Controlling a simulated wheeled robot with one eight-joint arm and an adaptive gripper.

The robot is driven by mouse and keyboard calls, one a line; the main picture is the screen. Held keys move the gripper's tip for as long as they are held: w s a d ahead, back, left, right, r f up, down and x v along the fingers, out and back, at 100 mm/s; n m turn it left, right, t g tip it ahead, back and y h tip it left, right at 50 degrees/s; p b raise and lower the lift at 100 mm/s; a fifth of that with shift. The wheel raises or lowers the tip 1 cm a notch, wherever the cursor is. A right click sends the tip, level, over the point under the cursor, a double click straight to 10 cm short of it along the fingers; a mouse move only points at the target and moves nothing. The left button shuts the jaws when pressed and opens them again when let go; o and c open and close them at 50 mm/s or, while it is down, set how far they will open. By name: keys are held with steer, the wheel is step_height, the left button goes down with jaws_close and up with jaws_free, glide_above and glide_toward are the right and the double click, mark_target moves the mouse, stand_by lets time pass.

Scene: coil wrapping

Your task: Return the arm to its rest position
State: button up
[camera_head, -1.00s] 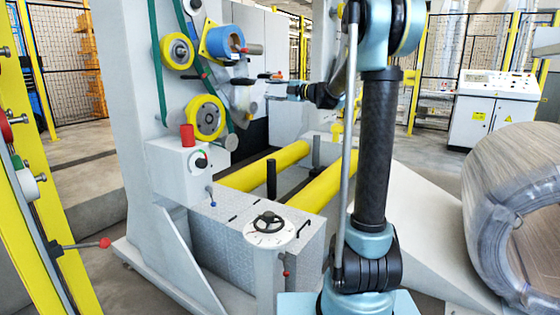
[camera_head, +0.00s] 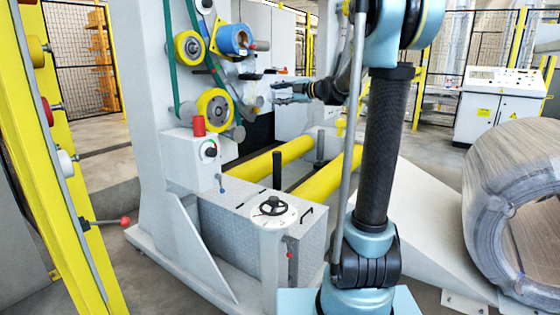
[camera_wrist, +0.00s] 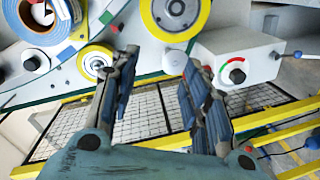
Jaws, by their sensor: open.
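My gripper (camera_head: 279,91) is open and empty in the head view, in front of the wrapping machine (camera_head: 155,100). My arm stands upright at the right of centre and bends over to the left toward the machine. In the wrist view my gripper (camera_wrist: 163,85) shows its two dark fingers spread apart with nothing between them. Beyond the fingers are the machine's yellow-rimmed rollers (camera_wrist: 175,14) and a grey box with a red-and-green dial (camera_wrist: 237,70).
A wrapped coil (camera_head: 480,215) stands at the right. A control console (camera_head: 500,104) is behind it. A yellow post (camera_head: 45,150) with knobs is at the left. Mesh fencing (camera_head: 78,60) closes the back.

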steer(key=s+d+f+m+g+h, duration=0.25)
steer(key=s+f+m, duration=0.45)
steer(key=s, duration=0.5)
steer(key=s+d+f+m+g+h, duration=0.2)
steer(key=s+d+f+m+h, duration=0.15)
steer(key=s+f, duration=0.7)
steer(key=s+d+f+m+h, duration=0.2)
steer(key=s+d+f+m, duration=0.2)
steer(key=s, duration=0.3)
steer(key=s+d+f+m+g+h, duration=0.1)
steer(key=s+d+f+m+h, duration=0.2)
steer(key=s+d+f+m, duration=0.2)
steer(key=s+d+f+m+g+h, duration=0.1)
steer(key=s+d+f+m+h, duration=0.2)
steer(key=s+d+f+m, duration=0.2)
steer(key=s+f, duration=0.3)
steer(key=s, duration=0.2)
steer(key=shift+d, duration=0.15)
steer(key=shift+s, duration=0.1)
steer(key=shift+w+f, duration=0.15)
steer(key=shift+w, duration=0.3)
